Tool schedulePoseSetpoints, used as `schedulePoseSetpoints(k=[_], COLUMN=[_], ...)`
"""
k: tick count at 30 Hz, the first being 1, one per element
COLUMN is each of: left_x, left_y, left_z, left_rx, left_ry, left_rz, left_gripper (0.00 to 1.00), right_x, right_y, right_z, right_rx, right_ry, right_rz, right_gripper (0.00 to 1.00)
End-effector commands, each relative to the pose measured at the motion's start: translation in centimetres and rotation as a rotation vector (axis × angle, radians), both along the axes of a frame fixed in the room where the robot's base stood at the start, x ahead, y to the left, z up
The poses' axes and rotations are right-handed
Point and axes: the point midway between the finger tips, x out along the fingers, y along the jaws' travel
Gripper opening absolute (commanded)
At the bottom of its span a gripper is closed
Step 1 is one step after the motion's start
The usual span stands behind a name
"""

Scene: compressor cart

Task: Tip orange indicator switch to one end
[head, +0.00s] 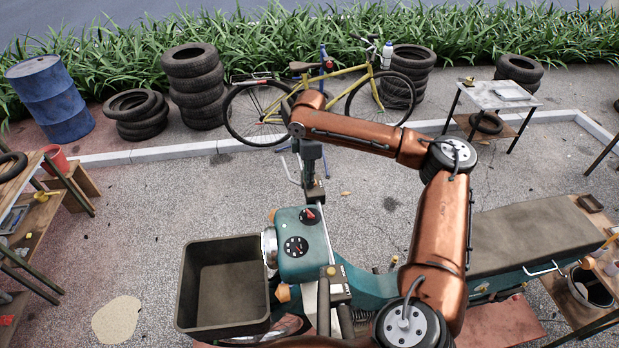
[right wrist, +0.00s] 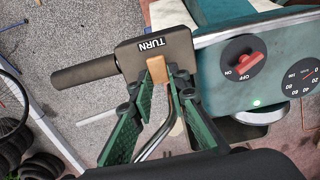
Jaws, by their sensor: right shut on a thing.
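The orange indicator switch (right wrist: 157,70) sits on a dark block (right wrist: 160,48) marked TURN, beside a black handlebar grip (right wrist: 84,76). My right gripper (right wrist: 162,82) is shut on the switch, its green-padded fingertips on either side of it. Part of the switch is hidden between the fingers, so its exact tilt is hard to tell. In the head view, my right gripper (head: 314,188) is at the far handlebar of the teal scooter (head: 372,291) and hides the switch. My left gripper does not show.
The teal dash with a red ON/OFF knob (right wrist: 243,62) and a dial is close to the right of the gripper. A dark open bin (head: 180,292) stands at the scooter's front. A yellow bicycle (head: 335,84) and tyre stacks stand behind.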

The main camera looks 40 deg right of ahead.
Motion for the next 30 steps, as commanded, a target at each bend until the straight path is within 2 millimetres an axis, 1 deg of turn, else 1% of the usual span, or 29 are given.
schedulePoseSetpoints(k=[1, 3, 6, 8, 11, 21, 25, 30], left_x=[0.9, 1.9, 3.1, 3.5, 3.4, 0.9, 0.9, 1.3], left_y=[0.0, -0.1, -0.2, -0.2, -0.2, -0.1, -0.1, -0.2], left_z=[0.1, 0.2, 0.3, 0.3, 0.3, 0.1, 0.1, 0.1], left_rx=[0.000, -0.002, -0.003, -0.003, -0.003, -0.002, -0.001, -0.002], left_ry=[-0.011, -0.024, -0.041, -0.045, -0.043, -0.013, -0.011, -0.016], left_rz=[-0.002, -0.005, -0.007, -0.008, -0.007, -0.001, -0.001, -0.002], left_gripper=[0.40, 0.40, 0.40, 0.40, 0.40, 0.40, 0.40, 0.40], right_x=[-0.2, -0.2, -0.2, -0.2, -0.4, -0.7, -0.6, -0.6], right_y=[-0.2, -0.3, -0.3, -0.3, -0.5, -0.9, -0.9, -0.9], right_z=[0.1, 0.1, 0.1, 0.1, -0.1, -0.1, 0.1, 0.1], right_rx=[-0.004, -0.004, -0.004, -0.002, 0.027, 0.178, 0.194, 0.192], right_ry=[0.003, 0.005, 0.005, 0.003, -0.008, -0.091, -0.102, -0.102], right_rz=[-0.003, -0.004, -0.004, -0.004, -0.007, -0.003, -0.002, -0.002], right_gripper=[0.02, 0.00, 0.00, 0.00, 0.00, 0.00, 0.00, 0.00])
